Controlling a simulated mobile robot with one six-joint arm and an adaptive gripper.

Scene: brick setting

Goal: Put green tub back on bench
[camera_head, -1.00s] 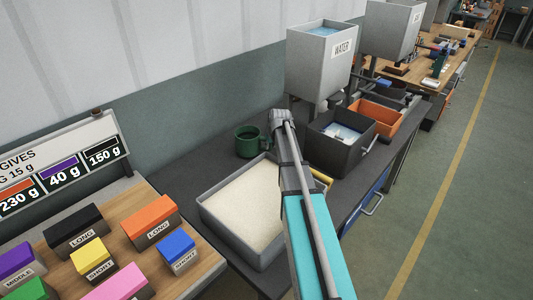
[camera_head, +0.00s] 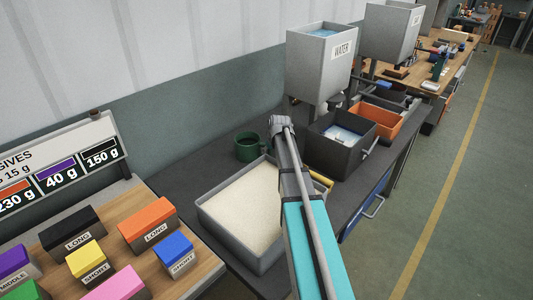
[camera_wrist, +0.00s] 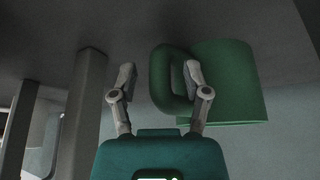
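The green tub (camera_head: 246,147) stands upright on the dark bench top (camera_head: 190,160) near the wall, behind the tray of pale grains. In the wrist view the tub (camera_wrist: 230,85) is at the upper right, with its loop handle toward the fingers. My gripper (camera_wrist: 160,80) has its two fingers well apart. The right finger overlaps the handle; the left finger is clear of it.
A grey tray (camera_head: 229,232) of pale grains lies in front of the tub. A grey WATER hopper (camera_head: 312,70) and a dark bin (camera_head: 333,153) are to the right, with an orange bin (camera_head: 388,124) beyond. Labelled blocks (camera_head: 147,225) cover the wooden board at left.

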